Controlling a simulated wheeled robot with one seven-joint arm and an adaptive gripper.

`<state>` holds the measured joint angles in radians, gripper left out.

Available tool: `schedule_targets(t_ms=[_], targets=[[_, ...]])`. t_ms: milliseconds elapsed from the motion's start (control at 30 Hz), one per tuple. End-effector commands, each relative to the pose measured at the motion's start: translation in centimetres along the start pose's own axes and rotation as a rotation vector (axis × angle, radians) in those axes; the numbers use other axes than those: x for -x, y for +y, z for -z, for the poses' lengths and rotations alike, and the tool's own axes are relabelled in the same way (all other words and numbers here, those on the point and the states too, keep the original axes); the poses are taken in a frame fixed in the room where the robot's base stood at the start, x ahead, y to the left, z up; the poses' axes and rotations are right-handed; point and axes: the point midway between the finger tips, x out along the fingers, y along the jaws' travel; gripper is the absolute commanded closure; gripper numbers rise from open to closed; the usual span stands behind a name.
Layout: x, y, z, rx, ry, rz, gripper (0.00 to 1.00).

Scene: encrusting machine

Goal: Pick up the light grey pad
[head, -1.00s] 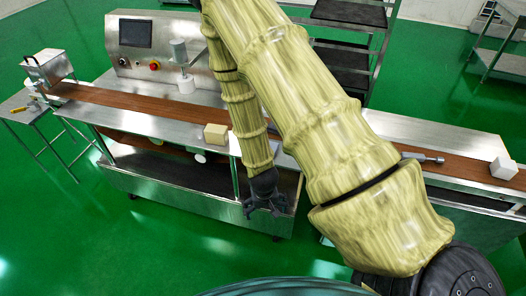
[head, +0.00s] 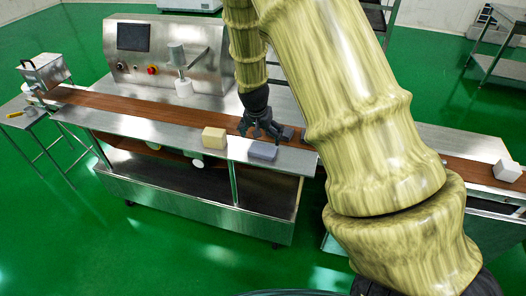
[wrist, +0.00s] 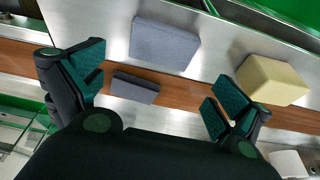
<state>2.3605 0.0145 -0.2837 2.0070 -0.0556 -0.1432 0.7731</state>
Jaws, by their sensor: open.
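The light grey pad (head: 262,151), a flat bluish-grey block, lies on the steel front ledge of the machine. In the wrist view it (wrist: 164,45) lies beyond my fingertips, near the top middle. A smaller, darker grey pad (wrist: 134,87) lies nearer, between my fingers in the picture; in the head view it is partly hidden behind my gripper. My gripper (head: 263,131) is open and empty, pointing down just behind the light grey pad, over the brown belt. Its two teal-padded fingers (wrist: 155,88) are spread wide. I see no contact with either pad.
A cream block (head: 214,138) sits on the ledge just left of the light grey pad, and it is close to a finger in the wrist view (wrist: 272,80). A white block (head: 507,170) stands far right.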

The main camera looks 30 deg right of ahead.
Motion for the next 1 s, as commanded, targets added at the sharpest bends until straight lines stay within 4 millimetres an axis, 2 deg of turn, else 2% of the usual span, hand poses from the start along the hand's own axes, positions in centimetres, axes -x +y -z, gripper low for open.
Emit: schedule_targets(t_ms=[200,567,1000], targets=[[-2.3,0.0,0.0,0.000,-0.001,0.000,0.00],[-3.8,0.0,-0.3,0.001,-0.002,-0.001,0.00],[-7.7,-0.2,-0.7,0.000,-0.001,0.000,0.00]])
